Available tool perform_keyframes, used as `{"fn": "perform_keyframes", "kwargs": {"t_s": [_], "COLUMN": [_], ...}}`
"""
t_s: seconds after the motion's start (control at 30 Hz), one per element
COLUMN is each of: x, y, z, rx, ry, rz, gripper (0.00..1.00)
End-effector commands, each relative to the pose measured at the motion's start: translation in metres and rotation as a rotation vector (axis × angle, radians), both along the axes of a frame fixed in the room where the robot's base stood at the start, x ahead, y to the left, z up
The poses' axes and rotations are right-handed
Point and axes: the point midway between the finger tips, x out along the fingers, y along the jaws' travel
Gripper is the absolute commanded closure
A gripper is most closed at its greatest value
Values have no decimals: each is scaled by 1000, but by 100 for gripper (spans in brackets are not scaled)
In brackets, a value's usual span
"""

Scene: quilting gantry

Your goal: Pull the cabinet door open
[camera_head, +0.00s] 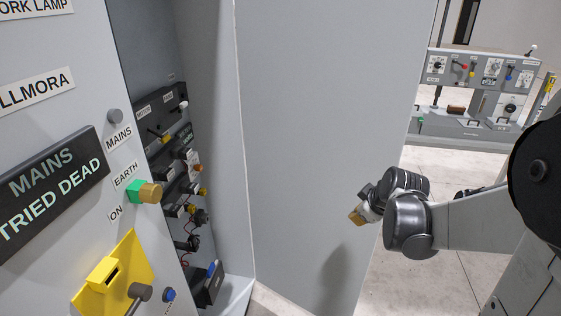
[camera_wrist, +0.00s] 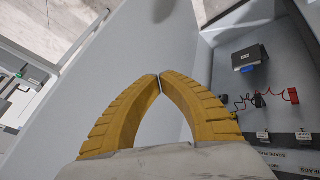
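The cabinet door (camera_head: 310,110) is a large plain grey panel standing open, swung well away from the cabinet front (camera_head: 75,200). Its inner face shows in the head view, and a pale panel that looks like it (camera_wrist: 125,65) fills the middle left of the wrist view. My gripper (camera_head: 356,217) is in front of the door's inner face, near its free edge. In the wrist view the yellow fingers (camera_wrist: 160,77) meet at their tips with nothing between them. I cannot tell whether they touch the door.
The open cabinet holds dark modules with knobs and wires (camera_head: 180,170). A green-and-brass knob (camera_head: 146,192) and a yellow lever plate (camera_head: 110,280) stick out of the front. A grey control console (camera_head: 480,75) stands at the back right. Pale floor is clear beyond the door.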

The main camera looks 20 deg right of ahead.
Motion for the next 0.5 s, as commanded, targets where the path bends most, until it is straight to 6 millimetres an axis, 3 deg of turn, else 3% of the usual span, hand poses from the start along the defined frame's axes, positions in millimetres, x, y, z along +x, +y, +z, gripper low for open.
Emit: {"fn": "perform_keyframes", "kwargs": {"t_s": [0.03,0.1,0.2,0.5], "x": [1,1,1,21], "y": [-19,-36,-49,-58], "z": [-6,-14,-22,-54], "rx": [-20,-45,-66,-73], "ry": [2,5,8,8], "rz": [9,29,48,57], "gripper": [100,100,100,100]}}
